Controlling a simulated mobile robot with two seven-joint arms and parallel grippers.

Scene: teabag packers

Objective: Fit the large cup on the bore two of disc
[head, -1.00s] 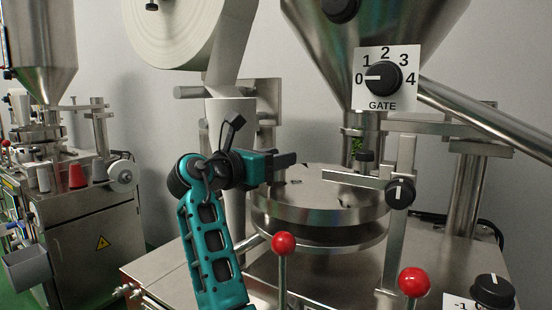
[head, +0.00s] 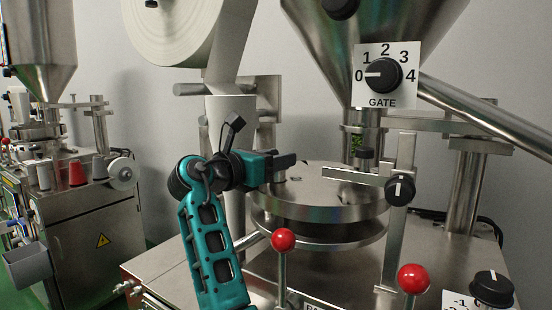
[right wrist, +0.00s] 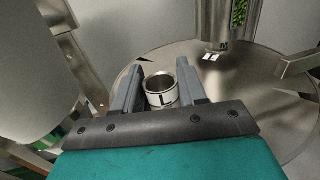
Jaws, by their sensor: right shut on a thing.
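The large cup (right wrist: 161,98) is a short metal cylinder with a pale band marked "L", open end up, in the right wrist view. My right gripper (right wrist: 160,70) is shut on it, one finger on each side. The disc also fills the right of the wrist view (right wrist: 240,100). Whether the cup touches the disc, and which bore is below it, I cannot tell. My left gripper is not in view.
A hopper with a gate dial (head: 384,76) stands above the disc. A flat bar with a black knob (head: 399,189) crosses its right side. Red ball levers (head: 283,239) stand in front. A white paper roll (head: 172,30) hangs behind my right arm.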

